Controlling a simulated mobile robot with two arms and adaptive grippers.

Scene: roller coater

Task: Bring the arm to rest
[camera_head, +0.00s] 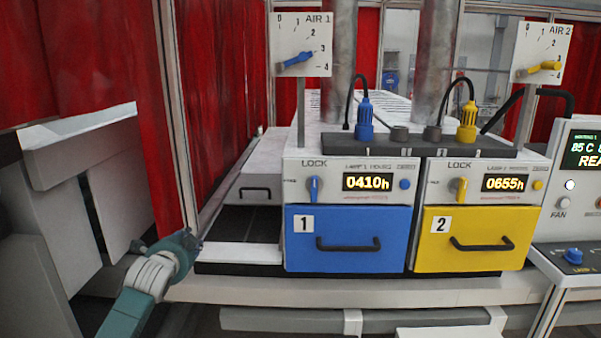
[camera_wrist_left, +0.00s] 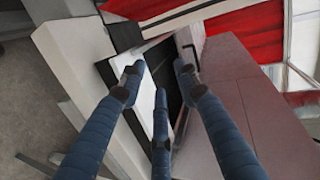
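My left arm comes in from the lower left in the head view, and its left gripper (camera_head: 190,242) is beside the left end of the machine bench. In the left wrist view the gripper (camera_wrist_left: 158,82) shows its blue fingers spread apart with nothing between them. Past the fingertips are a white ledge and a dark strip of the bench. The gripper is left of the blue drawer (camera_head: 346,238), apart from it. My right arm and gripper are not in view.
A yellow drawer (camera_head: 472,239) is beside the blue one; both are shut. Two dials (camera_head: 300,45) (camera_head: 542,53) stand on posts above. A control panel (camera_head: 577,188) is at the right. Red curtains (camera_head: 90,55) hang behind, and a grey-white cabinet (camera_head: 45,215) stands at left.

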